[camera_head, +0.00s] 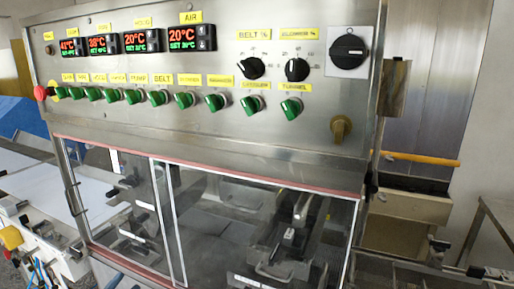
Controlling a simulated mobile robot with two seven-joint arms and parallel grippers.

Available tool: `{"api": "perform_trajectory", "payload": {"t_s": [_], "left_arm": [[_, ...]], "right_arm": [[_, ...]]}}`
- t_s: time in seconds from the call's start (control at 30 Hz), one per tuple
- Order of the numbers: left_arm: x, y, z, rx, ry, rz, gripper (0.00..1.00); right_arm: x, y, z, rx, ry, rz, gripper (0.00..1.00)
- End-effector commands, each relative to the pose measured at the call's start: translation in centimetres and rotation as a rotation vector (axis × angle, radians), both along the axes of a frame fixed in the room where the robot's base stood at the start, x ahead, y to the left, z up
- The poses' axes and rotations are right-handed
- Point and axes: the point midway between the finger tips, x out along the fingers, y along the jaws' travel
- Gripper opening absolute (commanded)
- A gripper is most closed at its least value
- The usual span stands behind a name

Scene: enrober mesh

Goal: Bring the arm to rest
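The enrober's steel control panel (200,60) fills the upper middle of the head view. My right gripper is not in view. No object is seen held.
Green switches (185,100), black dials (252,68) and a red knob (40,93) stick out of the panel. An orange bar (425,158) juts out at right. A metal table frame (492,215) stands at the far right. White surfaces (32,182) lie at left.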

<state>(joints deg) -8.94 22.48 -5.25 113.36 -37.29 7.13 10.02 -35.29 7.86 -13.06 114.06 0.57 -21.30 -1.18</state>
Motion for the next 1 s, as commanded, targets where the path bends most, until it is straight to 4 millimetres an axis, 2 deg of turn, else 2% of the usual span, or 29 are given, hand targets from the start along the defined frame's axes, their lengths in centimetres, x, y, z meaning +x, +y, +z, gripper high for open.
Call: {"api": "perform_trajectory", "payload": {"t_s": [0.03,0.1,0.17,0.2,0.3,0.4,0.5,0.6,1.0], "left_arm": [[-2.0,-0.9,-3.3,-0.097,0.121,0.031,0.38],[-4.7,-2.2,-7.8,-0.214,0.283,0.077,0.38],[-7.4,-3.4,-11.3,-0.304,0.421,0.11,0.38],[-9.3,-4.3,-13.4,-0.357,0.51,0.131,0.38],[-13.9,-6.6,-17.7,-0.469,0.712,0.17,0.38],[-17.7,-8.7,-20.5,-0.549,0.867,0.192,0.38],[-20.3,-10.1,-22.0,-0.597,0.964,0.203,0.38],[-21.5,-10.8,-22.7,-0.621,1.012,0.206,0.38],[-21.7,-10.9,-22.9,-0.625,1.021,0.207,0.38]], "right_arm": [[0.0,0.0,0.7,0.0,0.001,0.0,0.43],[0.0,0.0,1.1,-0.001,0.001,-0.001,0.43],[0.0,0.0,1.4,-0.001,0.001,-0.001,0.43],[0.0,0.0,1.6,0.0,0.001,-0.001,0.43],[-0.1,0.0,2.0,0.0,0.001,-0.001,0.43],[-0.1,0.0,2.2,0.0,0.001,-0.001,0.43],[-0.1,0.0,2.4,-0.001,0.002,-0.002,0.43],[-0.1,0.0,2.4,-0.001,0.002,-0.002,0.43],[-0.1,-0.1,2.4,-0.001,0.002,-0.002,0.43]]}}
